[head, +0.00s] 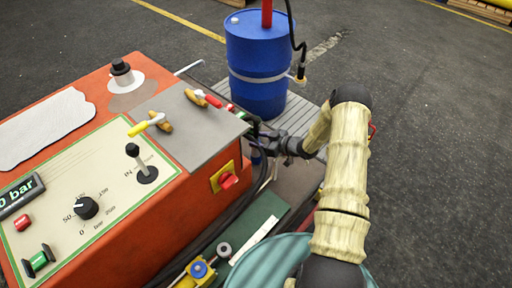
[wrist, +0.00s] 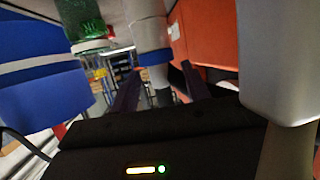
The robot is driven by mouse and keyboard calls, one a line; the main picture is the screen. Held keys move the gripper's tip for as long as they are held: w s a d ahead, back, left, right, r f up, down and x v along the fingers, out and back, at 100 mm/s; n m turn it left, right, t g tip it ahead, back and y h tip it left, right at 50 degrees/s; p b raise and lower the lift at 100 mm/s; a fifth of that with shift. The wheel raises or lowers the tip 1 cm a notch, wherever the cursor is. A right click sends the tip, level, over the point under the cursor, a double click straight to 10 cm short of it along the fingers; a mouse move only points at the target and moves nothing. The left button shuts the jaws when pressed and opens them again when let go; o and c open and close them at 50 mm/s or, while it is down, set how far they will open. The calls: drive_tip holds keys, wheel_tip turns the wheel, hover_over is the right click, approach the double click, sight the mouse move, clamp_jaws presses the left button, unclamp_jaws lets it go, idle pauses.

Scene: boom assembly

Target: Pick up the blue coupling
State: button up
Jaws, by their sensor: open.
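The blue coupling (wrist: 154,57) shows in the wrist view as a grey cylinder with a blue band, hanging down from above. My gripper (wrist: 160,70) is open, with one dark finger on each side of the coupling. I cannot tell whether either finger touches it. In the head view my gripper (head: 258,139) is beside the right end of the orange machine, and a small blue part (head: 256,156) shows just under it. The rest of the coupling is hidden there by my gripper and the machine.
A blue drum (head: 260,65) stands behind on grey slats. A green-ended part (wrist: 82,18) hangs left of the coupling. Black hoses run close to my gripper.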

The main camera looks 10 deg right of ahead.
drive_tip(key=shift+x, duration=0.95)
clamp_jaws()
